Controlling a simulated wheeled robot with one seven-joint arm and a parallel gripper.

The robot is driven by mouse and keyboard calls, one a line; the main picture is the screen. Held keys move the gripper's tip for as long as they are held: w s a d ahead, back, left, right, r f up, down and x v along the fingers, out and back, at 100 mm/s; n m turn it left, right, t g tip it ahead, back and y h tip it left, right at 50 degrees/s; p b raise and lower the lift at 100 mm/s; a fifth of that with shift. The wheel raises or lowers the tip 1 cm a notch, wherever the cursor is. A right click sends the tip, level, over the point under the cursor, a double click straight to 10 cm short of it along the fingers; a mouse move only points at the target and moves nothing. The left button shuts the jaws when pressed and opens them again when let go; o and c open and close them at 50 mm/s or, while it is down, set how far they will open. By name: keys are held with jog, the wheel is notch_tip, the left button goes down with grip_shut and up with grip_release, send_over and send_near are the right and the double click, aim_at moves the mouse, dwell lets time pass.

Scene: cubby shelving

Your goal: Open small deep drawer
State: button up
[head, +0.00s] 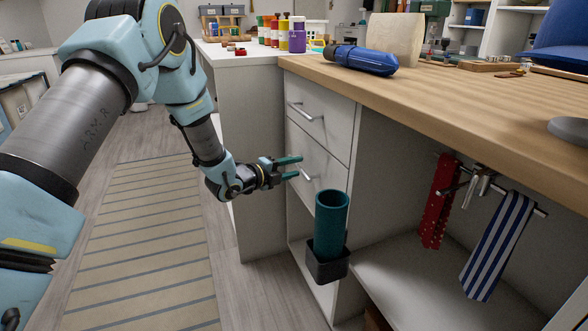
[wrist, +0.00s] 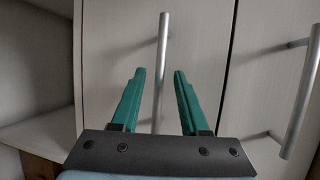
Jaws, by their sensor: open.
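My gripper (head: 291,168) is open in front of the lower, taller drawer (head: 323,178) of the white cabinet. Its green fingers point at that drawer's bar handle (head: 306,174). In the wrist view, my gripper (wrist: 159,72) has one finger on each side of the silver handle (wrist: 163,40), with a gap to each. I cannot tell whether the fingertips reach past the bar. The drawer looks shut. The shallower drawer (head: 330,104) above it, with its own handle (head: 307,113), also looks shut.
A teal cylinder (head: 331,216) in a dark holder (head: 327,264) stands right of and below the handle. The wooden worktop (head: 450,95) overhangs the cabinet. A red strap (head: 438,200) and a striped cloth (head: 497,245) hang at right. Floor left of the cabinet is clear.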

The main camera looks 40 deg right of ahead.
jog(key=shift+d+f, duration=0.1)
jog(key=shift+d, duration=0.15)
grip_shut()
dwell(1.4)
